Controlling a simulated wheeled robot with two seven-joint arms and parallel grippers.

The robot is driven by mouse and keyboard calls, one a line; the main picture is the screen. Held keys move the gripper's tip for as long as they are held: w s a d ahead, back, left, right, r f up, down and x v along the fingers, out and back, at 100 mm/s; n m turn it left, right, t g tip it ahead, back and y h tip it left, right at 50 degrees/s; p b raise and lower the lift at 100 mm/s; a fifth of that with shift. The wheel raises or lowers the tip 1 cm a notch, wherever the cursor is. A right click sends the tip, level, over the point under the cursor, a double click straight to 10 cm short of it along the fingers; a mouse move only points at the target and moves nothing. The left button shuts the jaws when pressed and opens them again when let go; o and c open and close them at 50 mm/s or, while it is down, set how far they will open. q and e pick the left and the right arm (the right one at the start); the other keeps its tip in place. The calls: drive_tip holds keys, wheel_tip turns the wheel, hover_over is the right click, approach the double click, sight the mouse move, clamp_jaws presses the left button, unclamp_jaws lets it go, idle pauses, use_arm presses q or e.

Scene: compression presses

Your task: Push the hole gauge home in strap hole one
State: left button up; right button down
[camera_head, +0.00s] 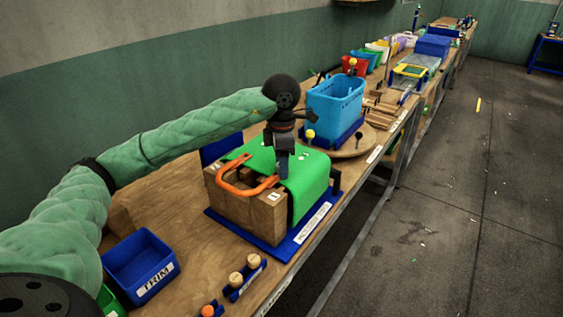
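My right gripper is not in view.
An orange handle (233,189) loops beside the gripper. A blue TRIM bin (140,266) stands at the front left. The bench edge runs along the right, with open floor beyond.

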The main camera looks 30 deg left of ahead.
use_arm(q)
drive_tip(key=shift+r, duration=0.1)
wheel_tip(320, 180, up, 5)
drive_tip(key=shift+r+b, duration=0.15)
drive_tip(key=shift+b, duration=0.6)
drive_tip(key=shift+r, duration=1.15)
